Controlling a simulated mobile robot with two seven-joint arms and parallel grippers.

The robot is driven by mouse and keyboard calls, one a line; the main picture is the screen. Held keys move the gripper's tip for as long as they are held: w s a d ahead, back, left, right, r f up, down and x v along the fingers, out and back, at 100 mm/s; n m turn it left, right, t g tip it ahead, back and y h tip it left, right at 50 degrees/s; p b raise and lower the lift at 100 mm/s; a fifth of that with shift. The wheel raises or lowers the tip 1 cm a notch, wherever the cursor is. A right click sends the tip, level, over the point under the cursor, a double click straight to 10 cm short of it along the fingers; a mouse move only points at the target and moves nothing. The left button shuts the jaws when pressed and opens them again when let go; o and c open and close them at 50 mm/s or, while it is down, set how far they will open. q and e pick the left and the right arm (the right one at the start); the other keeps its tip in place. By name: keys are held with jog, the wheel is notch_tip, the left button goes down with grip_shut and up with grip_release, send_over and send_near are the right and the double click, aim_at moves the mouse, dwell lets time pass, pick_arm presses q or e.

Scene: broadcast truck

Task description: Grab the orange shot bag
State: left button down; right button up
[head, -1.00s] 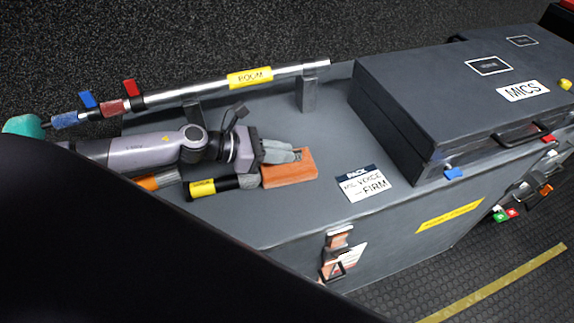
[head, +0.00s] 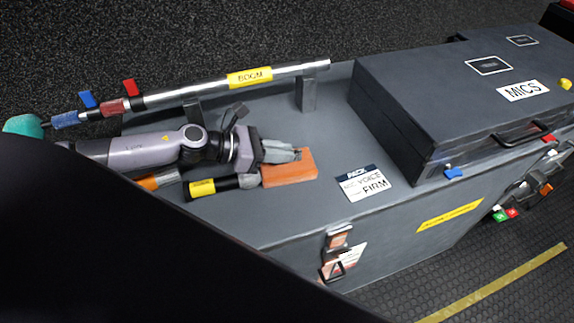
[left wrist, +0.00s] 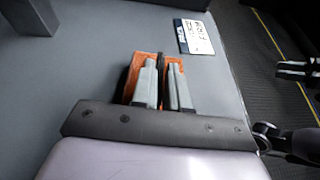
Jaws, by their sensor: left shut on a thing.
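The orange shot bag (head: 288,173) is a flat block on the grey case top, right of a black tube. My left gripper (head: 298,153) comes in from the left, its grey fingers over the bag's upper edge. In the left wrist view the orange bag (left wrist: 133,72) shows around and between the fingers (left wrist: 164,80), which are closed on it. The bag appears to rest on the surface; I cannot see any gap under it. A dark part with grey fingers (left wrist: 294,69), seemingly my right gripper, shows at the right edge of the left wrist view; its opening is unclear.
The black tube (head: 222,184) with a yellow label touches or nearly touches the bag's left end. A silver boom pole (head: 290,72) lies on supports behind. A white card (head: 362,184) and a dark MICS case (head: 455,90) are to the right. Clear surface lies between.

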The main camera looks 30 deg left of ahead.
dwell(0.4)
pick_arm(q)
jog(key=shift+w+r, duration=0.15)
jog(key=shift+r, duration=0.05)
